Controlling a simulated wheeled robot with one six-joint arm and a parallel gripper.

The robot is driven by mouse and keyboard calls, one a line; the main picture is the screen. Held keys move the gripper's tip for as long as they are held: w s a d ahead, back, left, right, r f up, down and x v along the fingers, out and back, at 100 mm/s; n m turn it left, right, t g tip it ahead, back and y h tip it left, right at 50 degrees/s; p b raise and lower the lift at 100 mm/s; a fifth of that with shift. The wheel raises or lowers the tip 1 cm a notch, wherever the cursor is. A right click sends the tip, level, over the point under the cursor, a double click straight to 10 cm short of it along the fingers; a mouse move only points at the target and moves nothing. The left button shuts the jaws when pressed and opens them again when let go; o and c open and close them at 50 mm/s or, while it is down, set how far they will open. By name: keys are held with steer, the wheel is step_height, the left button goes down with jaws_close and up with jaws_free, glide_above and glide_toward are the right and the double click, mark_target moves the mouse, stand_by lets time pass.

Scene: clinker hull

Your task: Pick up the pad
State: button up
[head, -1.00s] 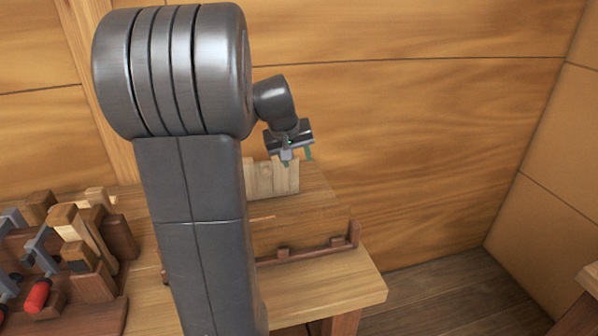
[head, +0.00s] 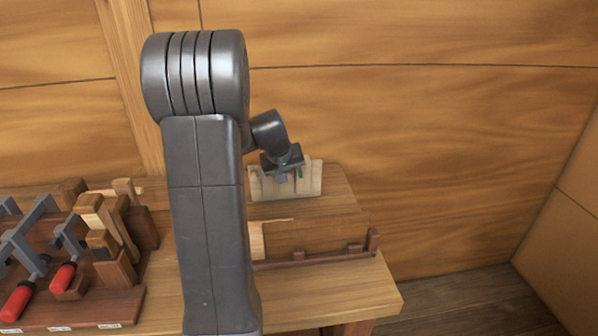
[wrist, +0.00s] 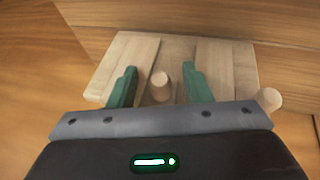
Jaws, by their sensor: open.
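My gripper (wrist: 159,72) is open, with its two green fingers apart. A short round pale wooden peg (wrist: 160,88) shows between the fingers, and no contact with them is visible. Just beyond is a pale wooden piece (wrist: 227,68) with light side panels and a darker middle strip. In the head view my gripper (head: 289,178) overlaps this pale piece (head: 312,180), which stands at the back of the bench. I cannot tell for sure which of these pale parts is the pad. A second peg (wrist: 269,98) is outside the right finger.
The wooden bench (head: 345,295) carries a low dark rail (head: 315,257) near its front. A pale block (head: 257,240) is partly hidden by my arm. Clamps with red handles (head: 63,277) crowd a rack at left. A plank wall (head: 440,140) stands close behind.

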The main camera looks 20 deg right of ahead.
jaws_close()
steer(key=shift+r, duration=0.15)
